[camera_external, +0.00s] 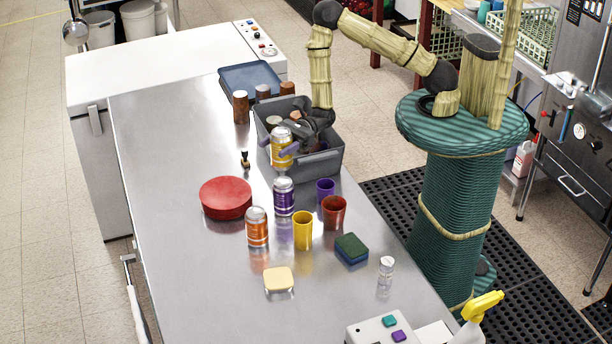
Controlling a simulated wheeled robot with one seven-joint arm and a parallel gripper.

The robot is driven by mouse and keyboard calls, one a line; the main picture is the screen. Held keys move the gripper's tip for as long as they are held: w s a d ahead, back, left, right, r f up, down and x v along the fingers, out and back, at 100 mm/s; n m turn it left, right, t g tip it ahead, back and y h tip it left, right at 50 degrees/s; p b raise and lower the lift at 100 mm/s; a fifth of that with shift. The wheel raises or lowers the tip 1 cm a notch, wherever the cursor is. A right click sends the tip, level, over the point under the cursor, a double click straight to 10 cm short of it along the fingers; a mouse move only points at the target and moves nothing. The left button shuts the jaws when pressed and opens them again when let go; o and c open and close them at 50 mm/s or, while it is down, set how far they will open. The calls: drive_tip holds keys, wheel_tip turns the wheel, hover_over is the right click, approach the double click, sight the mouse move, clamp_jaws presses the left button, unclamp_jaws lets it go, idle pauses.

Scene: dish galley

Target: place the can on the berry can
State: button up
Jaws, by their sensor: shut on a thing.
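A yellow can with a silver top (282,155) is held upright in my gripper (278,145), whose purple-tipped fingers close on its sides. The purple can, likely the berry can (284,200), stands upright on the steel counter. In this view the yellow can appears just above and slightly left of the purple can's top, with a small gap between them. I cannot tell from this one angle whether it is directly over it. My gripper's body partly covers the grey bin behind.
A grey bin (325,166) with items inside stands behind. An orange can (257,230), yellow cup (303,232), red-brown cup (334,210) and purple cup (325,189) stand close around the purple can. The counter's left front is clear.

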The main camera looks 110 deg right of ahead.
sight(274, 165)
drive_tip(key=shift+f, duration=0.65)
drive_tip(key=shift+f, duration=0.15)
drive_tip(key=shift+f+p, duration=0.7)
drive_tip(key=shift+f, duration=1.25)
drive_tip(key=shift+f, duration=0.2)
drive_tip(key=o, duration=1.2)
drive_tip(key=shift+s, duration=0.1)
